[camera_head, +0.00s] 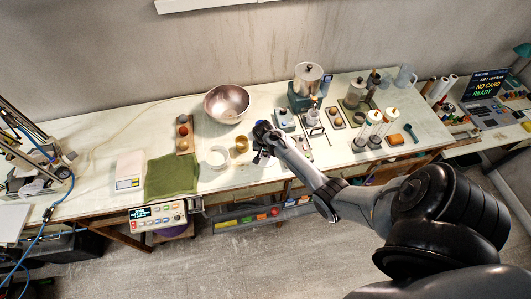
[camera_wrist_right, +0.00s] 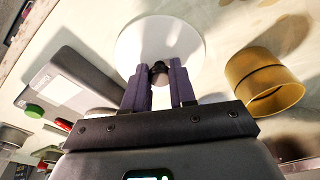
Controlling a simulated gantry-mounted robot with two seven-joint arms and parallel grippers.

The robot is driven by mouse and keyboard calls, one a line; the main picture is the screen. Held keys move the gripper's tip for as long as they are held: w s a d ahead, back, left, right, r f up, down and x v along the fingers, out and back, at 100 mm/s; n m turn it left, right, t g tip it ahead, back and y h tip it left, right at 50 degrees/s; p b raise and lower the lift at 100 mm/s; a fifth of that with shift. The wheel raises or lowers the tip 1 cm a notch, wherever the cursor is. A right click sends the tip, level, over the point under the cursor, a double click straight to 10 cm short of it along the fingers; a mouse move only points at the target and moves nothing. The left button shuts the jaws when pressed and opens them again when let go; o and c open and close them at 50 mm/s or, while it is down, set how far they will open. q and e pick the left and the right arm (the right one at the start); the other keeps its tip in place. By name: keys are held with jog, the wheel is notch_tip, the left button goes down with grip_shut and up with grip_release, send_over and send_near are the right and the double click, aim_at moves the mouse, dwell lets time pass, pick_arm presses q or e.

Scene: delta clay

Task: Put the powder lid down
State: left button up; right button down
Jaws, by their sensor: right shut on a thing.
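The powder lid (camera_wrist_right: 135,45) is a white round disc with a small dark knob, seen in the right wrist view. My right gripper (camera_wrist_right: 159,78) is shut on that knob, with a purple-grey finger on each side. In the head view my right gripper (camera_head: 263,148) is over the front middle of the bench, just right of a brass-coloured ring (camera_head: 241,144). The lid is hard to make out there, and I cannot tell whether it touches the bench. My left gripper is in neither view.
The brass ring (camera_wrist_right: 262,82) stands close right of the lid in the wrist view. A grey box with a green button (camera_wrist_right: 68,85) lies left. A white round dish (camera_head: 216,157), green cloth (camera_head: 171,176) and metal bowl (camera_head: 227,103) are left of the gripper in the head view.

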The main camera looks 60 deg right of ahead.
aim_at(265, 160)
jog(key=shift+f, duration=0.15)
jog(key=c, duration=0.9)
grip_release()
jog(key=shift+r, duration=0.3)
notch_tip(265, 160, up, 10)
jog(key=a, duration=0.1)
jog(key=s+a+r+n+t, duration=0.1)
jog(key=s+a+r+n, duration=0.2)
jog(key=a, duration=0.7)
jog(key=s+a+r+n+t+y, duration=0.1)
jog(key=s+a+r+n, duration=0.2)
jog(key=s+a+n, duration=0.4)
jog(key=s+a+r+n+t, duration=0.1)
jog(key=s+a+r+n, duration=0.2)
jog(key=a, duration=1)
jog(key=shift+s+a+r+n+y+p, duration=0.1)
jog(key=shift+s+r+n+y+p, duration=0.1)
jog(key=shift+s+n, duration=0.85)
jog(key=shift+s+a+r+n+y+p, duration=0.15)
jog(key=shift+s+n, duration=0.3)
jog(key=shift+s, duration=1.05)
